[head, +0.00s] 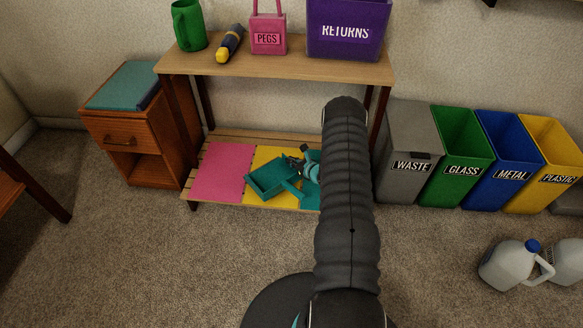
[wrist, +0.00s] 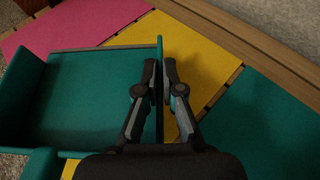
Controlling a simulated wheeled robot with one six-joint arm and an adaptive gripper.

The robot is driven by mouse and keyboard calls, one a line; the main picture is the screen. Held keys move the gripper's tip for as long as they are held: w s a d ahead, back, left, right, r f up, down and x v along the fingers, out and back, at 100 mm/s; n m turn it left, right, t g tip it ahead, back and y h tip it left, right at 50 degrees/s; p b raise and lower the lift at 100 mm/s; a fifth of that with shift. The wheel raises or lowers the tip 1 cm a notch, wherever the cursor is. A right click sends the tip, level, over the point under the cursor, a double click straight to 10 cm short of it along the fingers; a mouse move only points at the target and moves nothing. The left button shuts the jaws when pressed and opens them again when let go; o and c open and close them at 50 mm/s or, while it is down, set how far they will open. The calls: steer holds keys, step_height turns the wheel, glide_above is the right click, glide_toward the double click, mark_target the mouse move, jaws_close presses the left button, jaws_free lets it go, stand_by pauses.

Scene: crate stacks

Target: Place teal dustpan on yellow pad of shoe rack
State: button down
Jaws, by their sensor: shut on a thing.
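The teal dustpan (head: 270,180) is over the yellow pad (head: 283,155) on the slatted shoe rack (head: 193,190), overlapping its left part in the head view. In the wrist view the dustpan (wrist: 95,100) lies to the left, and the yellow pad (wrist: 190,60) shows beyond and beside it. My gripper (wrist: 160,85) is shut on the dustpan's upright side wall. My gripper also shows in the head view (head: 299,161), at the dustpan's right side. Whether the dustpan touches the pad I cannot tell. My arm hides part of the rack's right end.
A pink pad (head: 220,172) lies left of the yellow one, and a teal pad (wrist: 265,125) to its right. The table top (head: 275,68) stands above the rack. A wooden cabinet (head: 140,135) is at left; the grey waste bin (head: 408,150) and other bins are at right.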

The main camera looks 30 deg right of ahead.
mark_target(290, 167)
steer(key=shift+f, duration=1.8)
steer(key=shift+f, duration=0.2)
steer(key=c, duration=1.3)
jaws_free()
steer(key=shift+r, duration=0.2)
